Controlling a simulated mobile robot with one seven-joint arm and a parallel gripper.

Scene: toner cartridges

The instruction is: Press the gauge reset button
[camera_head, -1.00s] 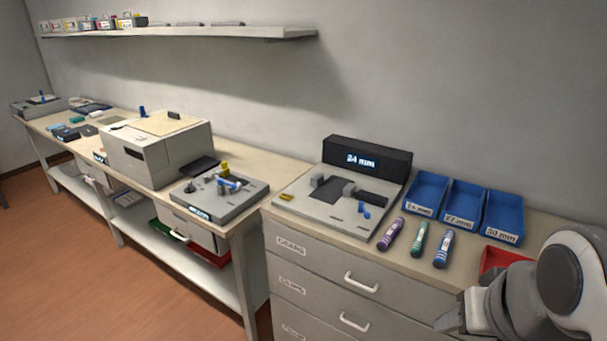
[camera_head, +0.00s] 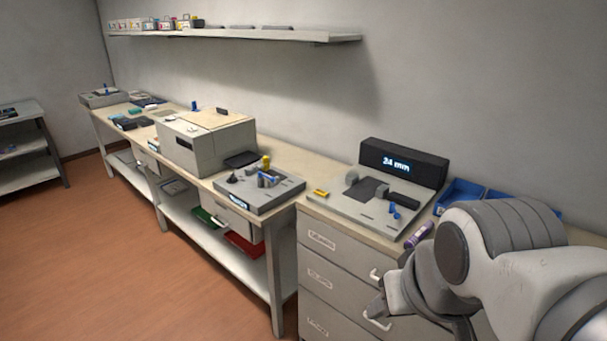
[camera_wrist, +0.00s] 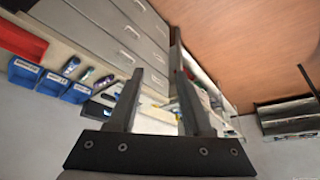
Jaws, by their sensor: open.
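The gauge (camera_head: 352,209) is a light grey flat unit on the drawer cabinet's top, with a black display (camera_head: 404,162) reading "24 mm" at its back. A small yellow piece (camera_head: 321,193) is at its left corner, and a blue lever-like part (camera_head: 395,211) stands at its right. I cannot tell for certain which part is the reset button. My gripper (camera_head: 378,302) is low in front of the drawers, apart from the gauge. In the wrist view my gripper (camera_wrist: 160,82) has its two fingers spread with nothing held between them.
A purple cylinder (camera_head: 419,235) lies right of the gauge, near blue bins (camera_head: 458,192) partly hidden by my arm. Left are another grey fixture (camera_head: 285,190) and a boxy machine (camera_head: 212,143) on the long bench. A red bin (camera_wrist: 22,40) shows in the wrist view. The floor at left is clear.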

